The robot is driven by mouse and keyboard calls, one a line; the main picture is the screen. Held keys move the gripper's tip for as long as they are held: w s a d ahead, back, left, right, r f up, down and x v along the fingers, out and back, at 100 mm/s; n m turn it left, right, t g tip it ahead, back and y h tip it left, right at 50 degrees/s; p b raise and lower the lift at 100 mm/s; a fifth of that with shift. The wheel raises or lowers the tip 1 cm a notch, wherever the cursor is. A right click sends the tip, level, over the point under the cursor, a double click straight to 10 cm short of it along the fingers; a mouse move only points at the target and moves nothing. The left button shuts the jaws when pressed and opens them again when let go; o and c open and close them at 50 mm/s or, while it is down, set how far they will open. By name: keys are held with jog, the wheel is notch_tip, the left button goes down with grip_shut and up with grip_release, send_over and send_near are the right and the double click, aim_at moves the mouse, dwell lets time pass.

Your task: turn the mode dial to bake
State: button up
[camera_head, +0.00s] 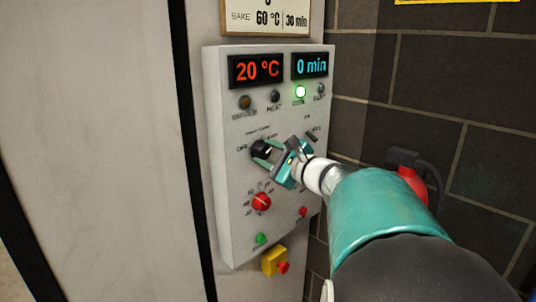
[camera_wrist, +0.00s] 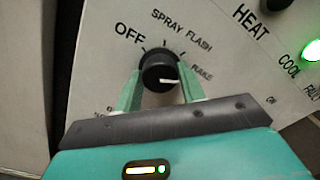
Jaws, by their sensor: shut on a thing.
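The mode dial (camera_wrist: 160,70) is a black round knob on a light control panel, with OFF, SPRAY and FLASH printed around its upper side. In the wrist view its white mark points right, just below a blurred label that I cannot read surely. My gripper (camera_wrist: 161,88) is shut on the dial, one green finger on each side. In the head view the dial (camera_head: 260,148) shows at mid-panel, partly covered by my gripper (camera_head: 268,153), which comes in from the right.
The panel (camera_head: 228,205) also carries a red knob (camera_head: 262,202) below the dial, a green button (camera_head: 261,239) and a small red button (camera_head: 303,211). Displays read 20 °C and 0 min. A green lamp (camera_head: 300,92) is lit. A yellow box with a red button (camera_head: 282,267) sits underneath.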

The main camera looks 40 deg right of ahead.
dwell(0.3)
jog(key=o, duration=1)
jog(key=shift+s, duration=0.1)
jog(key=s, duration=1.3)
jog(key=shift+s+d, duration=0.2)
jog(key=shift+s, duration=0.15)
